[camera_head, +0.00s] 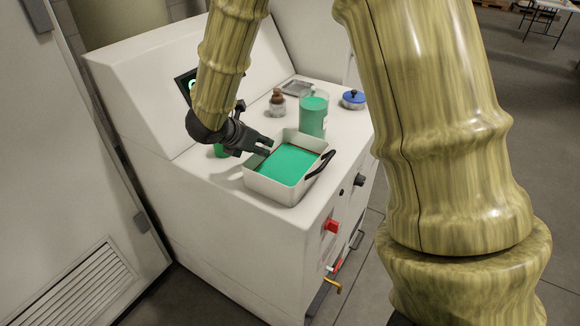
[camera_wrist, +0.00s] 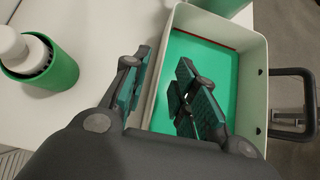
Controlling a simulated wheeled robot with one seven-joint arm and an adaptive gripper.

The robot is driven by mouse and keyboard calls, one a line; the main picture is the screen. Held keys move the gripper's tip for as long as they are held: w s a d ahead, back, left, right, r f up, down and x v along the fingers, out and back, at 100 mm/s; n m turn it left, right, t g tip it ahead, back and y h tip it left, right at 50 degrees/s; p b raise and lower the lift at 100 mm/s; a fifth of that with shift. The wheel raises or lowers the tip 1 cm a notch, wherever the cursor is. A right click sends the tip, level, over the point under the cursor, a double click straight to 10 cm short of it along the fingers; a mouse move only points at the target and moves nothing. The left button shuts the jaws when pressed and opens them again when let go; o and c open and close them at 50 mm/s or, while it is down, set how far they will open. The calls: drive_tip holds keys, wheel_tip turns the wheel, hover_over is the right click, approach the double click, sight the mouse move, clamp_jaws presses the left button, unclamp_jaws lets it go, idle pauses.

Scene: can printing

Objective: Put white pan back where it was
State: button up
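The white pan (camera_head: 267,186) is a rectangular tray holding green liquid. It sits on the white machine's top near the front edge, with a black handle (camera_head: 319,164) on its right side. In the wrist view the pan (camera_wrist: 200,18) fills the upper right, its handle (camera_wrist: 292,72) pointing right. My gripper (camera_head: 264,147) is at the pan's left rim. In the wrist view its fingers (camera_wrist: 163,65) are apart, one on the outer side of the left wall and one over the inside. I cannot tell whether either touches the wall.
A clear jar of green liquid (camera_head: 313,116), a brown-topped bottle (camera_head: 277,101) and a blue-lidded pot (camera_head: 353,98) stand behind the pan. A green cup (camera_wrist: 62,72) with a white bottle (camera_wrist: 20,50) stands left of my gripper. A red knob (camera_head: 331,226) projects from the machine's front.

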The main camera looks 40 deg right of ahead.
sight(264, 147)
drive_tip(key=shift+x, duration=1.6)
clamp_jaws()
